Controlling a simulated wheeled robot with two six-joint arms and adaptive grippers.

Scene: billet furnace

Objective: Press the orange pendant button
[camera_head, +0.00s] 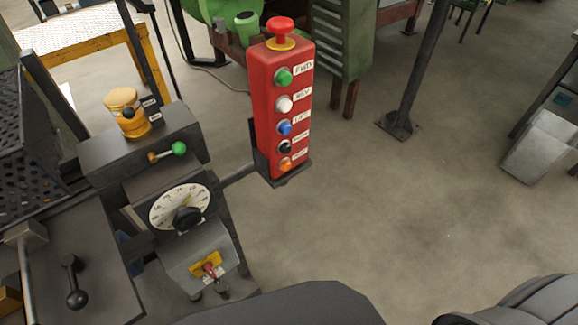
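The red pendant box (263,120) stands upright near the middle of the picture, on a dark bracket (290,176) at the end of a bar. A column of buttons runs down its front. The orange button (286,164) is the lowest one, with a small white label beside it. Above it are a black button (286,146), a blue button (285,128), a white button (284,104) and a green button (283,77). A red mushroom button (281,27) sits on top. Nothing covers the orange button. Neither of my grippers shows.
Left of the pendant is a grey console with a white dial (165,213), a green-knobbed lever (179,149) and a yellow switch plate (205,264). A dark post (415,70) stands at the right, near a grey bin (540,146). Floor right of the pendant is clear.

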